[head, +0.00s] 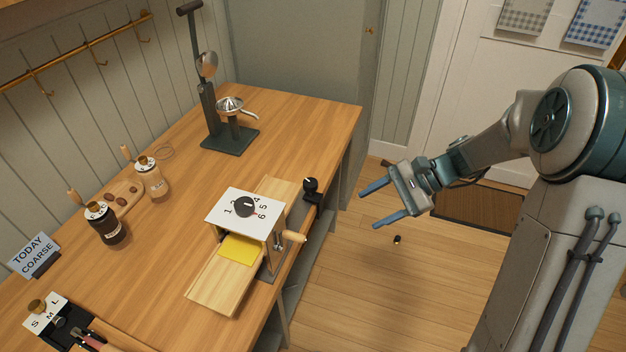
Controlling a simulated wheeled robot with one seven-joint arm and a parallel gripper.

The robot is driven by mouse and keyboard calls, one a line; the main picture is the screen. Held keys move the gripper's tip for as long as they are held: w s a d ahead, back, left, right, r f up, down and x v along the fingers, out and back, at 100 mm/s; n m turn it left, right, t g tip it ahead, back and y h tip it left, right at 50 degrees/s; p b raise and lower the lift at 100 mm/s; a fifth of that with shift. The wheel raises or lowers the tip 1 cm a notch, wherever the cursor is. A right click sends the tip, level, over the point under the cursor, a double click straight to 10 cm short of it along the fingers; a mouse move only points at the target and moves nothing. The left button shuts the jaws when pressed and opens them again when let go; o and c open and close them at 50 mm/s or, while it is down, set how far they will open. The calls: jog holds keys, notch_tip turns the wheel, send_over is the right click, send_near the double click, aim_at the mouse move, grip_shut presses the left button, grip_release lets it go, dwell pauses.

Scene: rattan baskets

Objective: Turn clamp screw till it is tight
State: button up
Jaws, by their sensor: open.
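A black clamp-like piece with a round knob (311,185) sits at the table's front edge, beside a wooden board. It may be the clamp screw; I cannot tell for sure. Left of it stands a device with a white top plate (233,212), numbered around a black dial (245,206). A light wooden handle (294,236) sticks out from its right side, over the table edge. My gripper (368,207) is open and empty, with two blue fingers pointing left. It is over the floor, right of the table and apart from the knob.
The wooden table (290,120) holds a press with a metal bowl (229,106), jars (106,224) and a "TODAY COARSE" sign (36,256). A yellow pad (239,249) lies under the white plate. A small dark object (397,239) lies on the floor. The floor between table and arm is mostly clear.

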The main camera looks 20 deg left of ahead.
jog(key=w+a+f+m+y, duration=0.3)
jog(key=w+f+m+y, duration=0.1)
jog(key=w+f, duration=0.15)
jog(key=m+t+y, duration=0.3)
jog(key=m+y, duration=0.1)
jog(key=m, duration=0.1)
send_near(311, 185)
jog(key=a+p, duration=0.1)
jog(key=a, duration=0.2)
jog(key=a+p, duration=0.1)
jog(key=a, duration=0.3)
jog(key=a+f+p, duration=0.1)
jog(key=a, duration=0.2)
jog(key=shift+w+a+f+p, duration=0.1)
jog(key=shift+w+a+p, duration=0.15)
jog(key=shift+w+p, duration=0.1)
jog(key=c, duration=1)
